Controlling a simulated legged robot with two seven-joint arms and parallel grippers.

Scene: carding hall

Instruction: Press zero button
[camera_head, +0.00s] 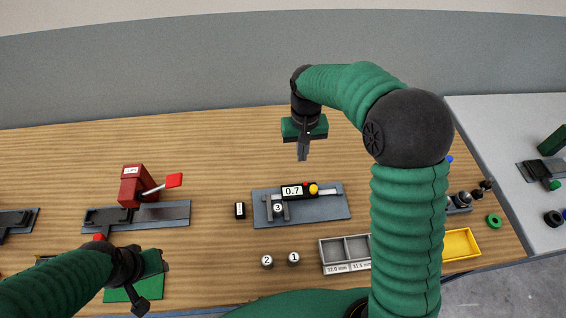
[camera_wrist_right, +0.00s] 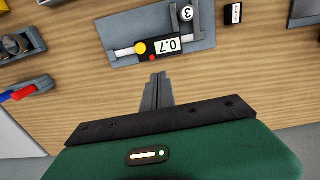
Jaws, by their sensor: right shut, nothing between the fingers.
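A digital caliper with a black housing and a display reading 0.7 (camera_head: 291,191) lies on a grey plate (camera_head: 335,211). A yellow round part (camera_head: 314,189) and a small red button (camera_head: 306,184) are on the caliper. In the right wrist view the yellow part (camera_wrist_right: 140,47) and red button (camera_wrist_right: 152,59) sit beside the display (camera_wrist_right: 167,45). A cylinder marked 3 (camera_head: 277,208) stands between the caliper's jaws. My right gripper (camera_head: 303,157) is shut and empty, pointing down behind the caliper, apart from it.
Cylinders marked 2 (camera_head: 267,261) and 1 (camera_head: 294,258) stand in front of the plate. A grey sorting tray (camera_head: 345,251) and yellow tray (camera_head: 460,244) are to the right. A small black block (camera_head: 240,210) is beside the plate.

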